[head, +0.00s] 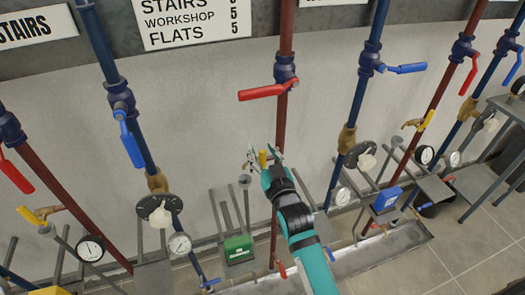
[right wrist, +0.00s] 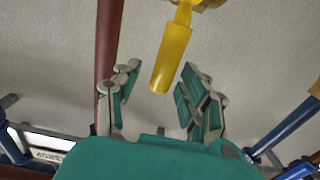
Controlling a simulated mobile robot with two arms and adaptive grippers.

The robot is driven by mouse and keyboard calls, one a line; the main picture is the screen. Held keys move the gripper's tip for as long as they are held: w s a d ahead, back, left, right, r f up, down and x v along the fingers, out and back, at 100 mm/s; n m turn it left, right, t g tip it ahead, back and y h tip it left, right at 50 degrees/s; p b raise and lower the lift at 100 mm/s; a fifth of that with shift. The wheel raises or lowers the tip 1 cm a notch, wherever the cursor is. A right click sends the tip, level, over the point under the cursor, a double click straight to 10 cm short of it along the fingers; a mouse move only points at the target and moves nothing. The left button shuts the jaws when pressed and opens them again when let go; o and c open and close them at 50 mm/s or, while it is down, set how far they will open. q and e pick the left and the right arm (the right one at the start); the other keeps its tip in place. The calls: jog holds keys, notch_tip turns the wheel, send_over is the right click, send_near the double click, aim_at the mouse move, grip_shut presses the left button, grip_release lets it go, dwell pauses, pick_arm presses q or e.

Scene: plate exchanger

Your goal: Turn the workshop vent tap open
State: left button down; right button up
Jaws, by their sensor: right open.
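The vent tap under the workshop sign has a yellow lever (head: 263,159) on a brass body, beside the middle red pipe (head: 285,38). In the right wrist view the lever (right wrist: 172,55) extends from the brass body (right wrist: 205,4) at the top edge, its free end between my fingers. My right gripper (head: 264,154) is open around the lever; it also shows in the right wrist view (right wrist: 160,80). Gaps show between the lever and both fingers. In the head view the gripper partly hides the tap. My left gripper is out of view.
A red lever valve (head: 262,92) sits above on the same pipe. Blue pipes (head: 363,85) with gauges and pumps stand to both sides. A green box (head: 238,248) and a blue box (head: 386,200) stand below. A metal trough (head: 400,243) runs along the floor.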

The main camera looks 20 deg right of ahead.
jog(key=shift+c, duration=1.3)
grip_shut()
jog(key=shift+w, duration=0.1)
